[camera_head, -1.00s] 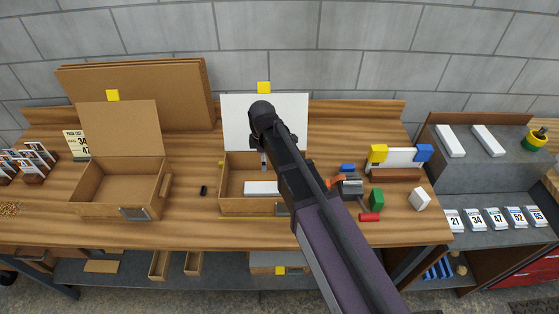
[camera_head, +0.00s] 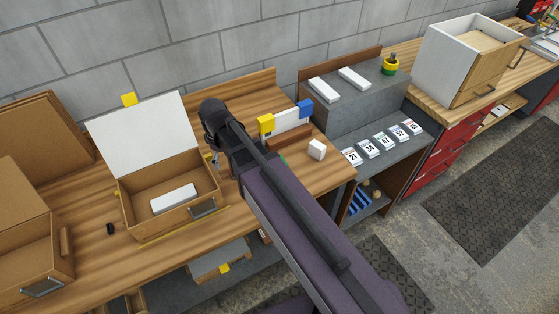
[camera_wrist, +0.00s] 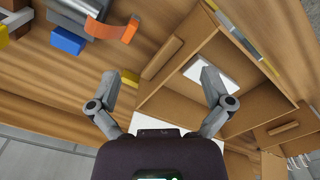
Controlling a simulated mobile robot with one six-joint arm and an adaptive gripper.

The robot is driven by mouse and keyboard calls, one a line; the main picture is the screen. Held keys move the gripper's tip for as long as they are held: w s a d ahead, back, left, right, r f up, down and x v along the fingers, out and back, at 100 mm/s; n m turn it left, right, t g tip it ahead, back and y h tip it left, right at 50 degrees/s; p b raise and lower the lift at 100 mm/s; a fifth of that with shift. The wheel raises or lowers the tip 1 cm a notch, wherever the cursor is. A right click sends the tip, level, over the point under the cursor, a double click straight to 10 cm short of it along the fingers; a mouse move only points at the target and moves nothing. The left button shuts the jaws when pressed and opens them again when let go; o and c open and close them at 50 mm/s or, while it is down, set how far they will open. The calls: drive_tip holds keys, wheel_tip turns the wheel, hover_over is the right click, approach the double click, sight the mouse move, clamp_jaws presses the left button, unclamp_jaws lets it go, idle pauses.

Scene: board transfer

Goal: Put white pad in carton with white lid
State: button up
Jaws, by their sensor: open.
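The carton with the white lid (camera_head: 128,212) stands open on the bench in the head view, its white lid (camera_head: 140,125) raised at the back. A white pad (camera_head: 174,198) lies flat inside on the carton floor; it also shows in the wrist view (camera_wrist: 222,68), partly covered by a finger. My gripper (camera_wrist: 158,82) is open and empty, above the bench at the carton's right side. In the head view my arm hides most of it.
A brown-lidded carton (camera_head: 20,262) stands at left. A white bar with yellow and blue ends (camera_head: 288,121) and a white block (camera_head: 317,149) are right of my arm. Number cards (camera_head: 371,147) lie on the lower grey shelf. A white cabinet (camera_head: 449,58) stands at far right.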

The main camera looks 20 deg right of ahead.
drive_tip(key=s+d+m, duration=0.3)
drive_tip(key=d+m, duration=0.2)
drive_tip(key=d, duration=0.3)
drive_tip(key=s+d+m, duration=0.3)
drive_tip(key=d+m, duration=0.2)
drive_tip(key=d, duration=0.3)
drive_tip(key=shift+s+d, duration=0.2)
idle(0.4)
